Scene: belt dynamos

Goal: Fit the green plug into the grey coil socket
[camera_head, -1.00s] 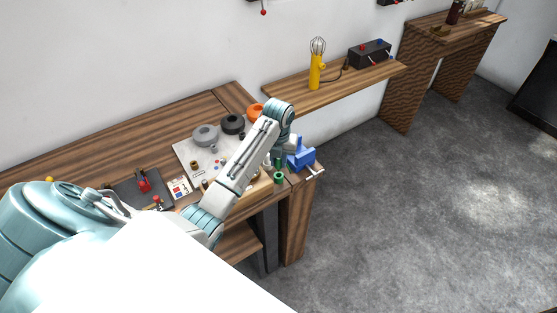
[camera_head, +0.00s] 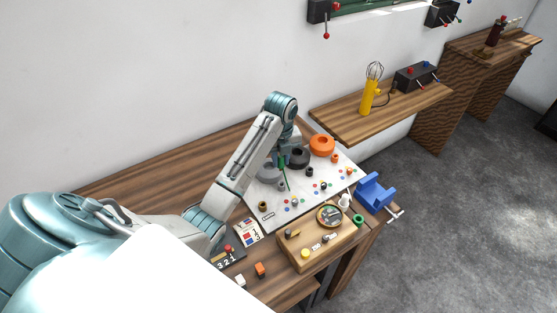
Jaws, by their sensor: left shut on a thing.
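My left gripper (camera_head: 283,158) hangs over the back left part of the white board, pointing down. It is shut on the green plug (camera_head: 282,163), which shows as a small dark green piece with a thin green line below it. The grey coil socket (camera_head: 267,173) is on the board, just left of and below the gripper in the picture, partly hidden by my arm. I cannot tell whether the plug touches it. My right gripper is not in view.
A black ring (camera_head: 299,159) and an orange ring (camera_head: 322,146) stand right of the gripper on the white board (camera_head: 318,206).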

